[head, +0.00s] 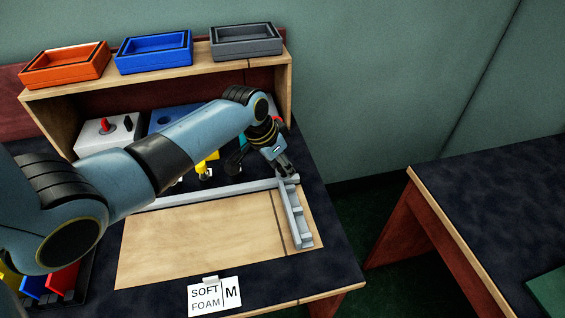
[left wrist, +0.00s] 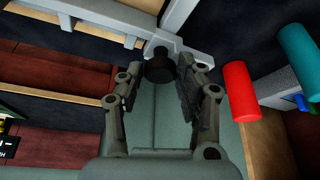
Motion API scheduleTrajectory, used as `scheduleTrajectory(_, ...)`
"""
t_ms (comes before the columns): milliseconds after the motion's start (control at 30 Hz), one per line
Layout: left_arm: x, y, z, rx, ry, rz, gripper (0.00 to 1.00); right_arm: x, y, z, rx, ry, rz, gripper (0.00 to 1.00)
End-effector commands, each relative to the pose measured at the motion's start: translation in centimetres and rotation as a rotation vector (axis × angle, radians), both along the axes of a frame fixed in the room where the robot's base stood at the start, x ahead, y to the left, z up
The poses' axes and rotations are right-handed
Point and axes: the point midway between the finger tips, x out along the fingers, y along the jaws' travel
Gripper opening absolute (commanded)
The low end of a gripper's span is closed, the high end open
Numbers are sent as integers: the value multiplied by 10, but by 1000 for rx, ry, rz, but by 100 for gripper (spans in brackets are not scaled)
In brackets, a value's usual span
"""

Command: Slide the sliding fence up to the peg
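The grey ribbed sliding fence (head: 296,220) lies across the right part of the wooden board (head: 195,240), its far end at the long grey rail (head: 170,200). My left gripper (head: 288,170) is low over that far end. In the left wrist view the ribbed fence (left wrist: 85,17) runs to a grey bracket with a dark round knob (left wrist: 160,66). My left gripper (left wrist: 163,80) has its fingers apart on either side of this knob; firm contact does not show. I cannot make out the peg. My right gripper is out of view.
A red cylinder (left wrist: 238,92) and a teal cylinder (left wrist: 299,55) stand close to my left gripper. Behind is a wooden shelf (head: 60,98) with orange, blue and grey trays on top. The board surface is clear.

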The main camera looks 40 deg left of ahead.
Motion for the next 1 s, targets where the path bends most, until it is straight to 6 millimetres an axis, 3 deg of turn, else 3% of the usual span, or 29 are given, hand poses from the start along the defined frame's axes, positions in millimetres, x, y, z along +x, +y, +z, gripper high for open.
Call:
scheduleTrajectory(33,0,0,0,0,0,0,28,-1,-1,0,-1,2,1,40)
scheduleTrajectory(267,0,0,0,0,0,0,0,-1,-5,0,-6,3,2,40)
scheduleTrajectory(667,-8,6,1,1,3,1,0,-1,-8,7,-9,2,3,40)
scheduleTrajectory(1000,-66,56,4,6,9,0,0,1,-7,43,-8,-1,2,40)
